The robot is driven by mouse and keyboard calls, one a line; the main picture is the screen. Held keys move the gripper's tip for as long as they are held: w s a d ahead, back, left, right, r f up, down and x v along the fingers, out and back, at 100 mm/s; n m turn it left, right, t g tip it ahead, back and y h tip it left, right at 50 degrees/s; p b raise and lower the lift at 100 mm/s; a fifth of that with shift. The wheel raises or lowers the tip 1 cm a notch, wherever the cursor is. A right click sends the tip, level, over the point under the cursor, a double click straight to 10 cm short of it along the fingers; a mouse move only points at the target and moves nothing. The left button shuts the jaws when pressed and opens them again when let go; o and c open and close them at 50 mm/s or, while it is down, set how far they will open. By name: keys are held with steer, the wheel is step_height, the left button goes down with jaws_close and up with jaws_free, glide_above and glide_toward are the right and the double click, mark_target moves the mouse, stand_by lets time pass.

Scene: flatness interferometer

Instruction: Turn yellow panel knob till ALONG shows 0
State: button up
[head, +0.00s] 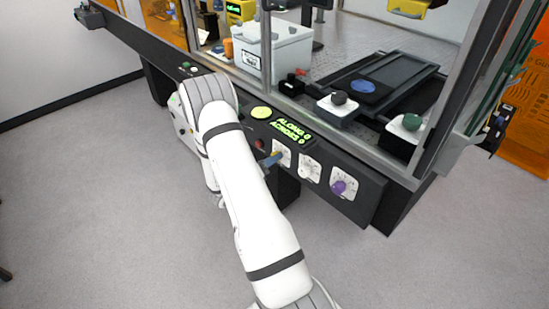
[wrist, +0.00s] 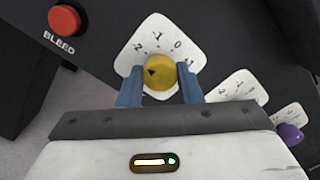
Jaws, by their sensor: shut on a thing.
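The yellow panel knob (wrist: 160,71) sits on a white dial plate (wrist: 128,62) marked 2, 1, 0, 1. Its black pointer mark is left of the knob's middle, on the side of the left 2. My gripper (wrist: 160,84) is shut on the knob, one blue finger on each side. In the head view my arm reaches down to the panel, and my gripper (head: 268,160) partly hides the knob and its dial. The green display (head: 291,130) has an ALONG line above an ACROSS line. Both appear to end in 0, but the digits are tiny.
A red BLEED button (wrist: 64,20) is left of the dial. Right of it are a white-knobbed dial (head: 308,168) and a purple knob (head: 339,187). A glowing yellow-green round (head: 261,112) is beside the display. Open grey floor (head: 400,270) lies in front.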

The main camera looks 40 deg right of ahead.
steer(key=shift+w+a, duration=0.1)
steer(key=shift+w, duration=0.05)
steer(key=o, duration=1)
steer(key=a, duration=0.7)
steer(key=shift+s+a+f+b, duration=0.1)
steer(key=shift+s+a+b, duration=0.2)
steer(key=shift+s+a, duration=0.1)
